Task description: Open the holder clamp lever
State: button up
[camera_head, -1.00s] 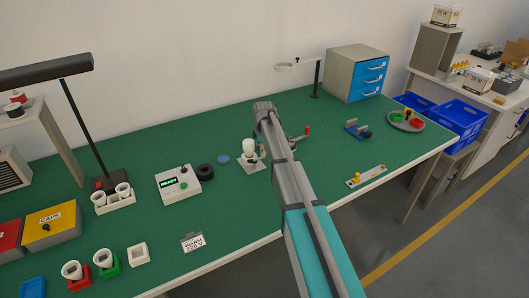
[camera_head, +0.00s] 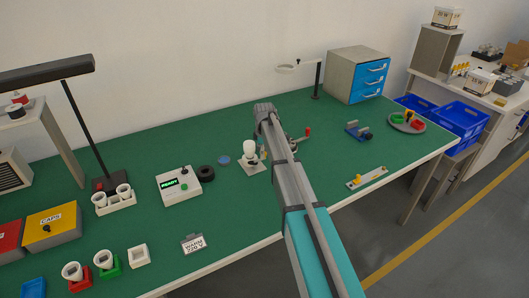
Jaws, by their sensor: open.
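A white bulb (camera_head: 249,147) stands upright on a small pale base (camera_head: 252,166) near the middle of the green bench, left of my arm. A lever with a red knob (camera_head: 307,131) shows just right of my arm; its lower part runs behind the arm. I cannot tell for certain that it belongs to the holder. My arm crosses the bench from the lower right, and its far end is above and behind the bulb. My gripper's fingers are hidden, so I cannot see whether they touch anything.
A tester box (camera_head: 178,186) with a lit green display and a dark ring (camera_head: 206,172) lie left of the bulb. Right of the arm are a blue fixture (camera_head: 357,132) and a plate with yellow parts (camera_head: 367,177). A ring stand (camera_head: 316,80) rises behind.

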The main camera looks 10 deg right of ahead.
jog(key=shift+s+m, duration=0.1)
jog(key=shift+m, duration=0.2)
jog(key=shift+s+d+m, duration=0.1)
jog(key=shift+s+m, duration=0.45)
jog(key=shift+m, duration=0.75)
jog(key=m, duration=0.1)
jog(key=s+m, duration=0.1)
jog(key=m, duration=0.2)
jog(key=s+m, duration=0.1)
jog(key=m, duration=0.1)
jog(key=shift+s+a, duration=0.1)
jog(key=shift+a, duration=0.15)
jog(key=m, duration=0.1)
jog(key=s+m, duration=0.1)
jog(key=m, duration=0.1)
jog(key=shift+a, duration=0.35)
notch_tip(320, 180, up, 14)
jog(key=p, duration=1.4)
jog(key=s+f+b, duration=0.5)
jog(key=s, duration=0.7)
jog(key=s+f+b, duration=0.4)
jog(key=s, duration=0.9)
jog(key=shift+s+f+m+b, duration=0.3)
jog(key=shift+f+b, duration=0.1)
jog(key=shift+d, duration=0.1)
